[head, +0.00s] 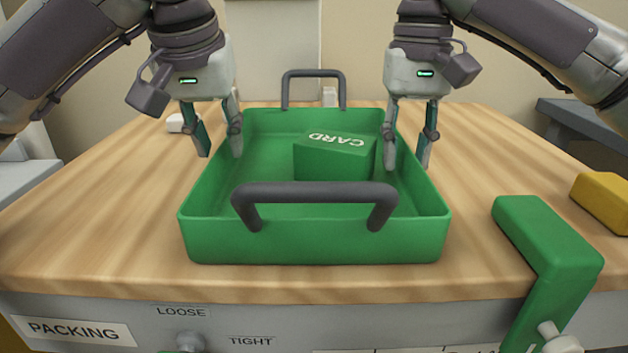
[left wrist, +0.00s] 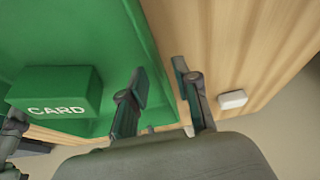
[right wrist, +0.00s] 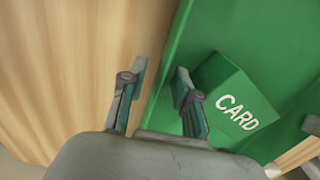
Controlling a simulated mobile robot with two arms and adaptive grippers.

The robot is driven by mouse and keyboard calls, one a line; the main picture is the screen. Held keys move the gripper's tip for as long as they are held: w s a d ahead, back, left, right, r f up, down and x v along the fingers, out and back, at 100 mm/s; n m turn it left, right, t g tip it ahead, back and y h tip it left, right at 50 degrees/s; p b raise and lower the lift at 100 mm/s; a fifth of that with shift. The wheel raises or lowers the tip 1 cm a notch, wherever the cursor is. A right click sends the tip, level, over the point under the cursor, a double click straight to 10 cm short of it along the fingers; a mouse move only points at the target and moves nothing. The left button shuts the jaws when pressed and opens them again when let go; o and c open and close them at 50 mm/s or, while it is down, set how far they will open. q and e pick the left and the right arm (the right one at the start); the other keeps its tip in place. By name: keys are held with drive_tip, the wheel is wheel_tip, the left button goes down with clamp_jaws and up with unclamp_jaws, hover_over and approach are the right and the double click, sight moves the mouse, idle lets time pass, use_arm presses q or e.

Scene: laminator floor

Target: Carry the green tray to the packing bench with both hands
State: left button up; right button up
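The green tray (head: 315,240) rests on the wooden bench top (head: 80,225), whose front is labelled PACKING. It has a dark handle at its near end and another at its far end. A green box marked CARD (head: 335,160) lies inside it. My left gripper (head: 218,155) is open over the tray's left wall, one finger inside and one outside; the left wrist view shows the wall (left wrist: 150,60) between the fingers. My right gripper (head: 407,165) is open over the right wall in the same way, as the right wrist view shows (right wrist: 160,95). Neither gripper is closed on the wall.
A green block-shaped fixture (head: 550,250) stands at the bench's front right, with a yellow block (head: 602,200) behind it. A small white block (head: 176,123) lies behind my left gripper. A knob (head: 188,342) sits on the bench front below LOOSE.

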use_arm(q)
drive_tip(key=v, duration=1)
use_arm(e)
wheel_tip(320, 180, up, 12)
use_arm(q)
drive_tip(key=shift+s, duration=0.1)
idle(0.5)
